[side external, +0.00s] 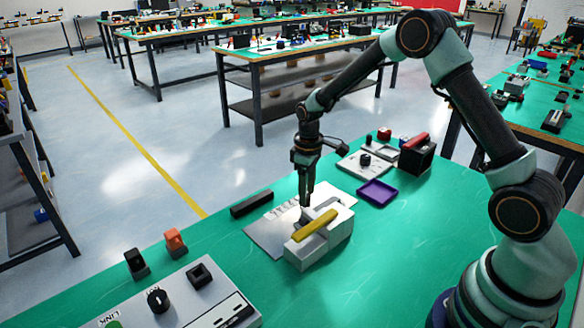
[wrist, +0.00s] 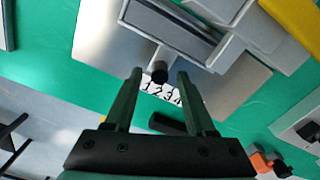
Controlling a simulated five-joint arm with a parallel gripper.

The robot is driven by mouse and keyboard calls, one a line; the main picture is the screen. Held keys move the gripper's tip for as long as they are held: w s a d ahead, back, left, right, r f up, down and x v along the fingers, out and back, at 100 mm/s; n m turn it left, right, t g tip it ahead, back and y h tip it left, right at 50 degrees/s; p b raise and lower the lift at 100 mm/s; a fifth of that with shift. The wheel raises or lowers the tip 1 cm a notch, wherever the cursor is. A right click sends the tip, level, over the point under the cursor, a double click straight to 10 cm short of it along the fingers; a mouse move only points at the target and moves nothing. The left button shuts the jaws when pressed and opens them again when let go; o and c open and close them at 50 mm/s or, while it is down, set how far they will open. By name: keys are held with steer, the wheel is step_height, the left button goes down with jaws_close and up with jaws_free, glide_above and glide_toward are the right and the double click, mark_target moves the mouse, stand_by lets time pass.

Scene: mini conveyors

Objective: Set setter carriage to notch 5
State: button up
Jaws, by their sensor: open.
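The setter is a metal plate (side external: 262,236) with a light grey slotted block (side external: 336,232) on it; the plate also shows in the wrist view (wrist: 115,40). A printed number scale (wrist: 162,91) lies along the plate's edge, with 1 to 4 legible; a 5 cannot be made out. A small arm with a black round knob (wrist: 160,72) sticks out of the slot beside the scale, apparently the carriage's handle. My gripper (side external: 307,203) points down over the setter. In the wrist view its open fingers (wrist: 159,76) straddle the knob; contact cannot be told.
A yellow bar (side external: 316,225) lies on the block beside my gripper. A black bar (side external: 251,204) lies behind the plate. A purple tray (side external: 377,193), white knob board (side external: 352,167) and black-red box (side external: 416,155) stand right. A control panel (side external: 180,310) is front left.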

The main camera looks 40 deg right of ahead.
steer(key=shift+f, duration=0.95)
jaws_close()
stand_by(0.8)
